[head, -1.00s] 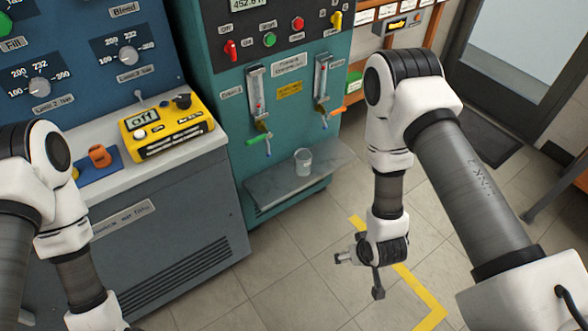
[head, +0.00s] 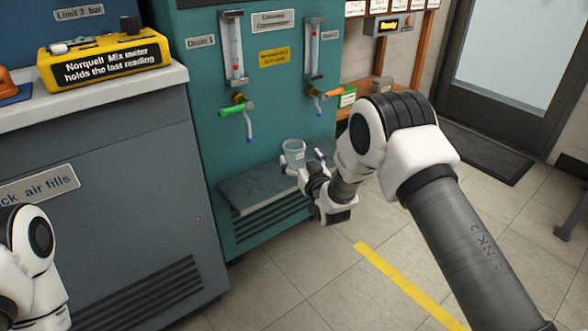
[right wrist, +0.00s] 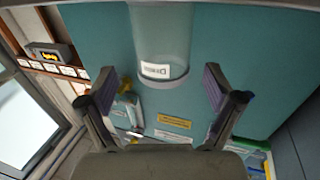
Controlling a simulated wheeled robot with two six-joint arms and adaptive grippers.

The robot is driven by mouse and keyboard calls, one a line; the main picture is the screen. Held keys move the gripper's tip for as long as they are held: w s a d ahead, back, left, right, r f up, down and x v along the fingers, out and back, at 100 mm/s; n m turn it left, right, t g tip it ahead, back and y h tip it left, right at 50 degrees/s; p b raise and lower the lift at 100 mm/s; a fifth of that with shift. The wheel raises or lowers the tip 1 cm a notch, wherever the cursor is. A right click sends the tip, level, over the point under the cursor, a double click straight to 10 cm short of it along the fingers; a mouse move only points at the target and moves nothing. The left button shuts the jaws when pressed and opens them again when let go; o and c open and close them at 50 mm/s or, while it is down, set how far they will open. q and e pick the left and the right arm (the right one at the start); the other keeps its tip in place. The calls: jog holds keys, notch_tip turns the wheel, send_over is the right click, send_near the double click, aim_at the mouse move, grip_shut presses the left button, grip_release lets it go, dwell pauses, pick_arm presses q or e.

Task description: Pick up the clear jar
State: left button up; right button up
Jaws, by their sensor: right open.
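The clear jar (head: 294,147) stands at the grey ledge of the teal cabinet, its lower part hidden by my right gripper. In the right wrist view the jar (right wrist: 161,40) appears transparent with a small white label, inverted in that picture. My right gripper (head: 303,163) is open close in front of the jar. In the right wrist view its two fingertips (right wrist: 159,88) are spread wide, with the jar ahead between their lines and a gap on both sides. I see no contact. My left gripper is out of view; only part of my left arm shows.
The grey ledge (head: 250,192) has bare room left of the jar. A green drain lever (head: 237,109) and an orange lever (head: 331,93) stick out above it. A yellow meter (head: 105,59) sits on the left counter. Open floor lies in front, with a yellow stripe (head: 405,283).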

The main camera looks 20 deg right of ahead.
aim_at(298, 158)
jog(key=w, duration=0.1)
jog(key=w+b, duration=0.1)
jog(key=w, duration=0.1)
jog(key=w+b, duration=0.1)
jog(key=shift+w+a+f, duration=0.15)
jog(key=shift+a+f, duration=0.1)
jog(key=shift+f, duration=0.1)
jog(key=shift+r, duration=0.2)
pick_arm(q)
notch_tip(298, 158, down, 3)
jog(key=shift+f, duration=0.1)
pick_arm(e)
jog(key=c, duration=1.3)
notch_tip(298, 158, up, 4)
jog(key=p, duration=0.2)
jog(key=shift+f+p, duration=0.25)
jog(key=shift+p, duration=0.05)
pick_arm(q)
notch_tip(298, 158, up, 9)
jog(key=p, duration=0.6)
pick_arm(e)
jog(key=s+a, duration=0.1)
jog(key=s, duration=0.4)
jog(key=s+a+r, duration=0.1)
jog(key=s, duration=0.9)
jog(key=shift+s+a+r, duration=0.2)
jog(key=shift+s+a, duration=0.2)
